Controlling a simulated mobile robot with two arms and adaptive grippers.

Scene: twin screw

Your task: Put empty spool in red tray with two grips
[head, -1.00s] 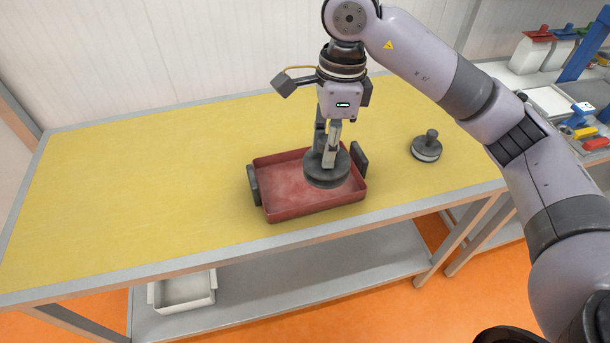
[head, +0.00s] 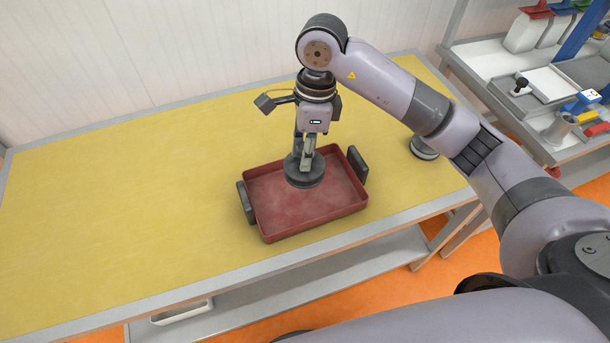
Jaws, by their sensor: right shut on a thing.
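The red tray (head: 330,222) is on the yellow table top, with a dark handle block at each short end. My right gripper (head: 308,160) points down over the tray and is shut on the empty spool (head: 304,172), a dark grey round piece with a wide flange. The spool is upright inside the tray's outline, towards the back of its middle. I cannot tell whether it touches the tray floor. The gripper's fingers hide part of the spool's top. My left gripper is not in view.
Another dark and light round piece (head: 424,150) stands on the table to the right, partly hidden by my right arm. A shelf unit with bins and small parts (head: 560,90) is at the right. The table's left side is clear. A pale bin (head: 182,313) is on the lower shelf.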

